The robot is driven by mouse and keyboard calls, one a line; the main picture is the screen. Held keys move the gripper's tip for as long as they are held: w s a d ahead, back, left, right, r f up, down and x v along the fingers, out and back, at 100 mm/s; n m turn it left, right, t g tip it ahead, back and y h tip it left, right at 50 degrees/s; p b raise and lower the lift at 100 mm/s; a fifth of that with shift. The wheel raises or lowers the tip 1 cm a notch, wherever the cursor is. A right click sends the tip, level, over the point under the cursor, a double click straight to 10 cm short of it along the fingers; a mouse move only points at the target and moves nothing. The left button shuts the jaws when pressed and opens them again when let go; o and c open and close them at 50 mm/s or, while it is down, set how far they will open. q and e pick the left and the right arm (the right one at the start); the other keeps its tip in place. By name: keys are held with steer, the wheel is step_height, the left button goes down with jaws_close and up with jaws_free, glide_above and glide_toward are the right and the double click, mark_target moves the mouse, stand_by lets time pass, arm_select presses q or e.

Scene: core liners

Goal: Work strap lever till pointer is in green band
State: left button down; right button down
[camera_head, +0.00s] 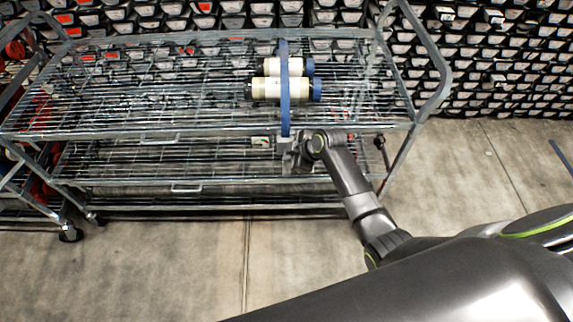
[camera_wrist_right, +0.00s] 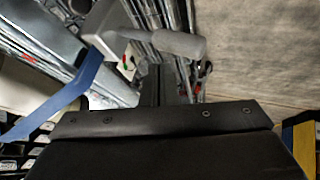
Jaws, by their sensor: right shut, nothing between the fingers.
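A blue strap (camera_head: 285,90) runs over two cream core liners with blue end caps, (camera_head: 272,89) and (camera_head: 290,66), lying on the cart's top shelf. It also shows in the wrist view (camera_wrist_right: 72,95). The strap comes down to a pale ratchet body at the shelf's front edge. A grey lever handle (camera_wrist_right: 180,44) extends from it in the wrist view. Beside it is a small gauge (camera_wrist_right: 128,62) with green and red marks; its pointer is too small to read. My right gripper (camera_head: 292,158) is shut and empty, just below the strap's lower end. My left gripper is out of view.
The wire-shelf cart (camera_head: 110,133) has a lower shelf and a raised handle rail at its right end. Dense racks of trays (camera_head: 510,60) stand behind it. Bare concrete floor (camera_head: 180,265) lies in front.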

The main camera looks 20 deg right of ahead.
steer(key=shift+f, duration=0.1)
steer(key=shift+s+f, duration=0.1)
steer(key=shift+f, duration=0.2)
steer(key=shift+s+a+f+b, duration=0.1)
steer(key=shift+s+f+b, duration=0.1)
steer(key=shift+f+b, duration=0.45)
steer(key=shift+s+a+f+b, duration=0.15)
steer(key=shift+f+b, duration=0.25)
steer(key=shift+f, duration=0.6)
steer(key=shift+s+d+f+b, duration=0.1)
steer(key=shift+s+f+b, duration=0.1)
steer(key=shift+f+b, duration=0.45)
stand_by(2.0)
stand_by(0.6)
steer(key=shift+w+r+p, duration=0.2)
steer(key=shift+r+p, duration=0.6)
steer(key=shift+r, duration=0.1)
steer(key=shift+w+r+p, duration=0.25)
steer(key=shift+r+p, duration=0.55)
steer(key=shift+r, duration=0.1)
steer(key=shift+w+r+p, duration=0.2)
steer(key=shift+r+p, duration=0.6)
steer(key=shift+r, duration=0.1)
steer(key=r+p, duration=0.2)
steer(key=r, duration=0.1)
steer(key=w+r+p, duration=0.1)
steer(key=r+p, duration=0.1)
steer(key=shift+d, duration=0.3)
